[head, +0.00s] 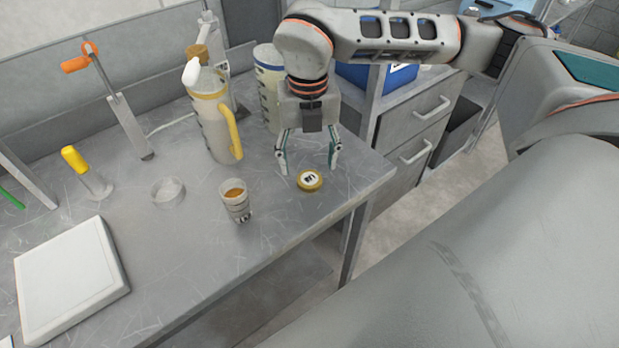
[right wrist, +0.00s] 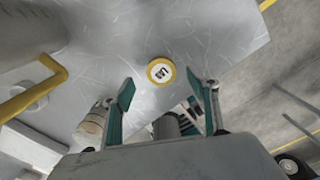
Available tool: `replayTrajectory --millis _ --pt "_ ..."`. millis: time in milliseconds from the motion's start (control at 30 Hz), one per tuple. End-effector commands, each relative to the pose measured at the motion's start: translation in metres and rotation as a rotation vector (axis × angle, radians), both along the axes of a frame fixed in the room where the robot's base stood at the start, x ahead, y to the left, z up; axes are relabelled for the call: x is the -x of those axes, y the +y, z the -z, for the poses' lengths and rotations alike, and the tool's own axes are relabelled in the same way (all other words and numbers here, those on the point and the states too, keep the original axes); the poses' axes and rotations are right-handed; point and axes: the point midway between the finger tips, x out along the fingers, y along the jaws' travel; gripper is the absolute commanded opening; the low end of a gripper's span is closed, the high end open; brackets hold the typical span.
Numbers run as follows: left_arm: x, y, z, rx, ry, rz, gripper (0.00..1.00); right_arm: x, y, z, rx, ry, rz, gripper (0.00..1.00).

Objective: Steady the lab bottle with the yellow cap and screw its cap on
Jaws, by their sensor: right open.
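The yellow cap (head: 310,180) lies flat on the grey bench near its right edge, with a white label with dark print on top. It also shows in the right wrist view (right wrist: 161,71). The lab bottle (head: 236,206) is a small, pale, open container with amber contents, standing upright to the left of the cap and apart from it. In the right wrist view the likely bottle (right wrist: 92,125) is partly hidden by a finger. My right gripper (head: 308,170) points down, open and empty, with its fingers above and around the cap's position. My left gripper is out of view.
A tall jug with a yellow handle (head: 214,120) and a pale blue-rimmed container (head: 268,88) stand behind the bottle. A clear dish (head: 168,192), a yellow-handled tool (head: 88,175) and a white flat device (head: 72,280) are to the left. The bench front is clear.

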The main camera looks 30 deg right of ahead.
Motion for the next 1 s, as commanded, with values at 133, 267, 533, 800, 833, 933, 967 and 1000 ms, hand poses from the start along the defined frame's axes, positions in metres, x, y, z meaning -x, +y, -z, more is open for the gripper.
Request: replayTrajectory --millis 133,267,533,800,833,933,967,1000 --pt "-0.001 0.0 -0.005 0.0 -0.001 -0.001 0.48 0.002 -0.002 0.023 0.001 0.005 0.002 0.59" --pt "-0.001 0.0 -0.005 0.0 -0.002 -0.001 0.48 0.001 -0.002 0.035 0.001 0.004 0.001 0.59" --pt "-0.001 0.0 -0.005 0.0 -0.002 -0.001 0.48 0.0 -0.002 0.038 0.0 0.001 0.001 0.59" --pt "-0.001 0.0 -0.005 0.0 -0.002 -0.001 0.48 0.001 -0.002 0.038 0.0 0.001 0.0 0.3" --pt "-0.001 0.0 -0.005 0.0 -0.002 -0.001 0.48 0.001 -0.002 0.038 0.0 0.001 0.0 0.3" --pt "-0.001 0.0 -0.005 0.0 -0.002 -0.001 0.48 0.001 -0.001 0.038 0.0 0.001 0.0 0.3" --pt "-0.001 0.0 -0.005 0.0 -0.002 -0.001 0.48 0.001 -0.001 0.038 0.0 0.001 0.0 0.3" --pt "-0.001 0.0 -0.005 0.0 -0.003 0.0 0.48 0.001 -0.001 0.038 0.0 0.001 0.0 0.3"
